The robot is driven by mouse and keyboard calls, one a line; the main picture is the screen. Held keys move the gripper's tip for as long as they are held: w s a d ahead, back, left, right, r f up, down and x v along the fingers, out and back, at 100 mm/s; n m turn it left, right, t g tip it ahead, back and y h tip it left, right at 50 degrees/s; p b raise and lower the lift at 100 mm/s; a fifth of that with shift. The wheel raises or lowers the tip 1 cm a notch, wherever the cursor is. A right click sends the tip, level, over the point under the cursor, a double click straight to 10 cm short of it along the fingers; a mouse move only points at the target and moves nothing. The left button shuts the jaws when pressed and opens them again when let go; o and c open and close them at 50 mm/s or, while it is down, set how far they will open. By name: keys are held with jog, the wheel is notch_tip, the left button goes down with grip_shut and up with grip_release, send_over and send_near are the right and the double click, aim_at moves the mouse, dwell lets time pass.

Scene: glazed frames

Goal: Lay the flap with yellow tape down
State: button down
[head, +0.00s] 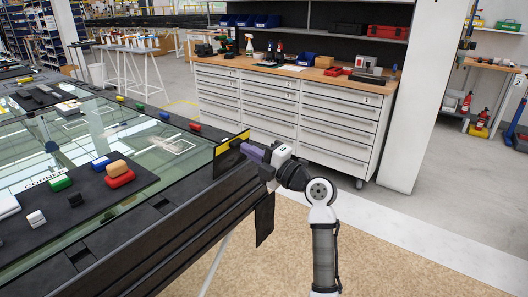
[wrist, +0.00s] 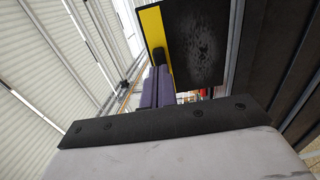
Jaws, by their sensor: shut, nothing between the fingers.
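The flap with yellow tape (head: 228,158) is a dark panel standing upright at the right edge of the glass-topped table, with a yellow strip along its top. In the wrist view the flap (wrist: 205,45) shows its dark face, with the yellow tape (wrist: 154,35) along its left edge. My gripper (head: 240,146) is shut and empty, with its fingertips at the flap's taped upper edge. In the wrist view my gripper's fingertips (wrist: 138,62) overlap the yellow strip; I cannot tell whether they touch it.
The glass-topped table (head: 95,130) carries several coloured blocks and a dark board (head: 95,205) to the left of the flap. A dark piece (head: 265,218) hangs at the table's side below my wrist. White drawer cabinets (head: 290,110) stand behind, with open floor between.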

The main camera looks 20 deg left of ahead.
jog(key=shift+w+a, duration=0.15)
jog(key=shift+a, duration=0.15)
jog(key=shift+a+r, duration=0.1)
jog(key=shift+r, duration=0.05)
jog(key=shift+w+a+r+g+h, duration=0.15)
jog(key=shift+a+r+g+h, duration=0.15)
jog(key=shift+a+r+h, duration=0.4)
jog(key=w+a+f+g+h+p, duration=0.1)
jog(key=a+h, duration=0.2)
jog(key=a, duration=0.1)
jog(key=w+a+g+h+p, duration=0.1)
jog(key=w+a+h+p, duration=0.1)
jog(key=a+h, duration=0.1)
jog(key=w+a+f+g+h+p, duration=0.1)
jog(key=a+h+p, duration=0.1)
jog(key=a, duration=0.3)
jog(key=shift+w+a+f+h, duration=0.2)
jog(key=shift+w+f+h, duration=0.15)
jog(key=shift+h, duration=0.15)
jog(key=shift+x, duration=1.45)
jog(key=shift+f, duration=0.15)
